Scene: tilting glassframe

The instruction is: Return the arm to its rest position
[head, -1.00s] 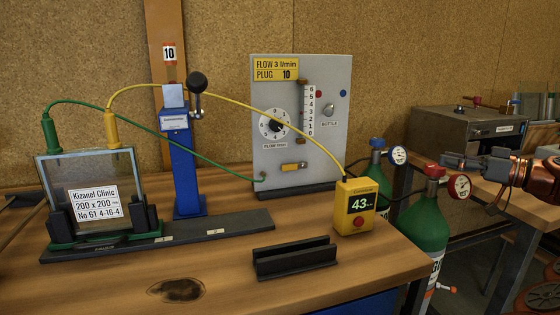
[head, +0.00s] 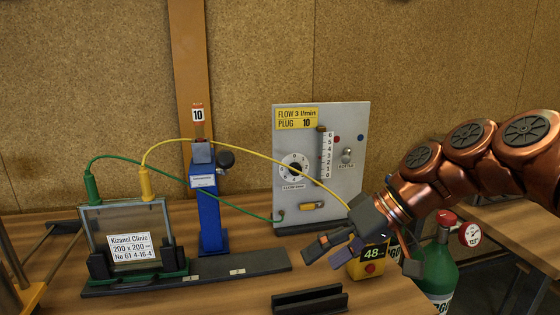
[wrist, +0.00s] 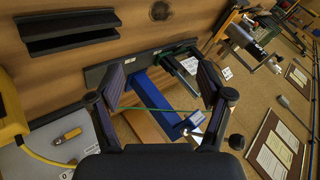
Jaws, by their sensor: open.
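My gripper (head: 362,256) hangs at the end of my copper-coloured arm in the head view, in front of the yellow meter box (head: 370,266), which it partly covers. In the wrist view my gripper (wrist: 160,82) has its two fingers spread wide, with nothing held between them. Beyond the fingers I see the blue post (wrist: 153,96), the green cord and the dark base strip. The gripper looks to be above the bench; I cannot tell the exact gap to the meter box, which reads 48.
The glass frame (head: 131,219) stands upright at left on a dark rail (head: 200,281). The blue post (head: 209,213) has a black-knobbed lever (head: 226,160). A grey flow panel (head: 350,135), black slotted holder (head: 310,299) and green bottle (head: 437,268) are near. Yellow and green cords span the bench.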

